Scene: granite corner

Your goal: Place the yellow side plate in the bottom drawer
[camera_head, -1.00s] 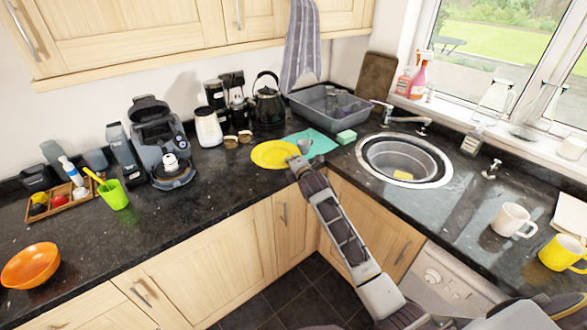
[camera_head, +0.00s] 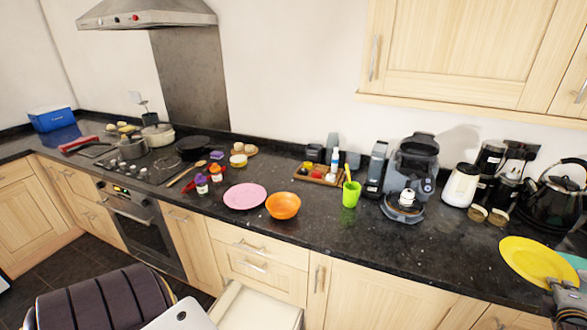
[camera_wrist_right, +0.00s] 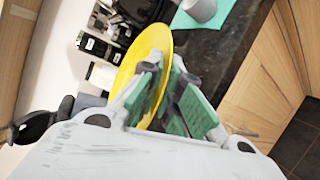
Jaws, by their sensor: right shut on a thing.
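The yellow side plate (camera_head: 533,261) is at the right of the head view, over the worktop near the kettle. My right gripper (camera_head: 569,292) is shut on its near right edge. The right wrist view shows the plate (camera_wrist_right: 150,52) at the green-padded fingers (camera_wrist_right: 172,98), which partly cover it. I cannot tell whether the plate is clear of the worktop. The bottom drawer (camera_head: 258,308) stands pulled open at the lower middle of the head view, its pale inside partly cut off by the frame. My left gripper is out of view.
A pink plate (camera_head: 245,196) and an orange bowl (camera_head: 283,205) stand on the worktop above the drawers. A green cup (camera_head: 351,193), coffee machine (camera_head: 410,172), white canister (camera_head: 461,185) and kettle (camera_head: 556,205) line the back. The worktop's front strip is mostly clear.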

